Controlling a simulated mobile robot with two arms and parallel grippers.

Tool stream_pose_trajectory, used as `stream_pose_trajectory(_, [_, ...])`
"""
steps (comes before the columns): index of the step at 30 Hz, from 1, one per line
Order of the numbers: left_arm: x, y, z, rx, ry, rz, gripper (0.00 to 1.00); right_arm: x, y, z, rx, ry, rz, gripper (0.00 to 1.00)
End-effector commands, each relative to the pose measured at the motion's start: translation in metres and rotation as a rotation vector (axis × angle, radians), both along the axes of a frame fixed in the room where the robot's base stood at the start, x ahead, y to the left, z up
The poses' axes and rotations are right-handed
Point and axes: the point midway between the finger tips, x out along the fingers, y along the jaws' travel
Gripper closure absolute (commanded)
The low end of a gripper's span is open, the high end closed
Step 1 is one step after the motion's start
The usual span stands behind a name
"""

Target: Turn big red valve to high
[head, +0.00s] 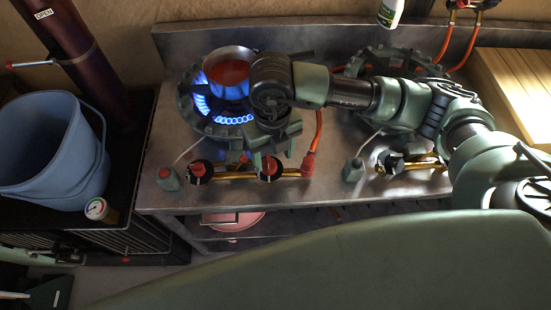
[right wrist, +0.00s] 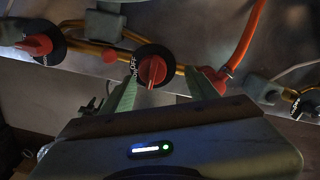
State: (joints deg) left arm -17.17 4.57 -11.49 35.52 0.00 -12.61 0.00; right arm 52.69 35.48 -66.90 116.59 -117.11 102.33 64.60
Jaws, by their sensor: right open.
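A red valve knob on a black dial (head: 270,168) sits on the brass gas pipe at the stove's front. In the right wrist view the same red knob (right wrist: 152,71) shows between my fingers, its handle pointing down toward the gripper. My right gripper (head: 272,157) is open, reaching down over this knob; whether the fingers touch it I cannot tell. A second red knob on a black dial (head: 198,172) sits to its left, and also shows in the right wrist view (right wrist: 36,45). My left gripper is not in view.
The left burner (head: 207,112) burns with blue flame under a pot of red liquid (head: 230,72), close to my right gripper. An orange hose (head: 316,132) runs beside the gripper. A blue bucket (head: 50,150) and a gauge (head: 97,209) stand at left.

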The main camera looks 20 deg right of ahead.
Motion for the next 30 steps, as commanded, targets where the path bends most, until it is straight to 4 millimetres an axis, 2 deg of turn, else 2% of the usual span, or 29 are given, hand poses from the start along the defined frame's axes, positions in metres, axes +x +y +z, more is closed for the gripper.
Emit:
stream_pose_trajectory(6, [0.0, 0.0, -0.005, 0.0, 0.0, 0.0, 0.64, 0.0, -0.003, 0.037, -0.001, -0.003, 0.002, 0.41])
stream_pose_trajectory(10, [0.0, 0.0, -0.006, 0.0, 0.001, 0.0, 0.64, -0.001, -0.004, 0.049, -0.001, -0.002, 0.002, 0.41])
stream_pose_trajectory(30, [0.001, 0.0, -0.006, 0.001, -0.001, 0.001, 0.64, -0.002, -0.005, 0.053, -0.001, 0.001, 0.002, 0.41])
